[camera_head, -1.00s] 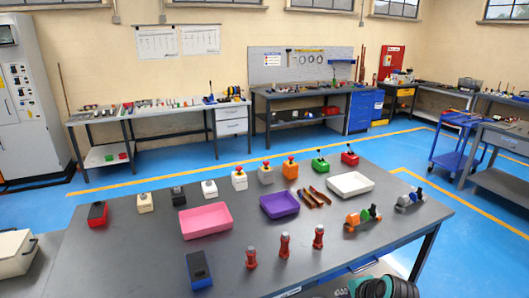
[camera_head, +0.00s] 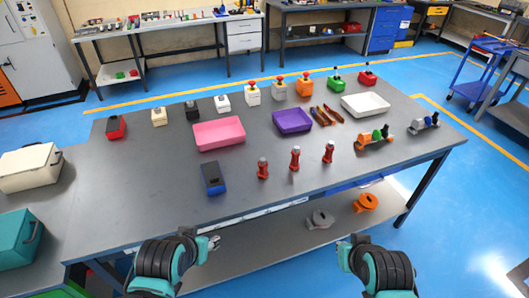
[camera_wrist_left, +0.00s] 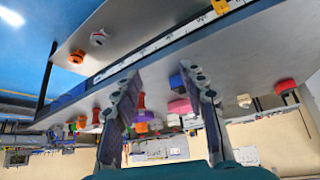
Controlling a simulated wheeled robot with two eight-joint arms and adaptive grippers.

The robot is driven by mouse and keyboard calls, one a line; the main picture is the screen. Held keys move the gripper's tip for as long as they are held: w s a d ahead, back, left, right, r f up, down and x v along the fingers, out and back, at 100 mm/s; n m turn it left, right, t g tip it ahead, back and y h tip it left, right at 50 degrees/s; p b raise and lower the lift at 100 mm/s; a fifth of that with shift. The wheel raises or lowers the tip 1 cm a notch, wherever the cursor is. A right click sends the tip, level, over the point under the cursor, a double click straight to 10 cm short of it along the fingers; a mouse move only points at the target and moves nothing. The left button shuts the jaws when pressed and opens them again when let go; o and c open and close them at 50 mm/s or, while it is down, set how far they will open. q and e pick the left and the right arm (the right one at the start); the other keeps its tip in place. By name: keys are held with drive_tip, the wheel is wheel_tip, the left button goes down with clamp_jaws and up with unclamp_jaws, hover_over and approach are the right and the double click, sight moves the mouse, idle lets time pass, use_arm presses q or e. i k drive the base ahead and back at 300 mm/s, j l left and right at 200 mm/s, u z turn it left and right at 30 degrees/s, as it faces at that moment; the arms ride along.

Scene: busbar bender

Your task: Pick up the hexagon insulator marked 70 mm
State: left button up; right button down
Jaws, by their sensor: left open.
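Three red, waisted insulators stand upright in a row near the front of the grey table: the left insulator (camera_head: 262,168), the middle insulator (camera_head: 295,158) and the right insulator (camera_head: 328,152). Their size marks are too small to read, and I cannot tell which is 70 mm. My left gripper (camera_head: 210,243) is in front of the table's front edge, apart from the insulators. In the left wrist view its two fingers (camera_wrist_left: 160,78) are spread, with nothing between them. My right gripper (camera_head: 345,246) is at lower right, small and partly hidden, clear of the table.
The grey table (camera_head: 140,205) holds a blue-black box (camera_head: 213,178), a pink tray (camera_head: 219,133), a purple tray (camera_head: 292,121) and a white tray (camera_head: 365,105). Several small devices line its back. A grey part (camera_head: 320,219) and an orange part (camera_head: 365,202) lie on the lower shelf.

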sight(262, 173)
drive_tip(key=i+l+u, duration=0.25)
drive_tip(key=i+l, duration=0.6)
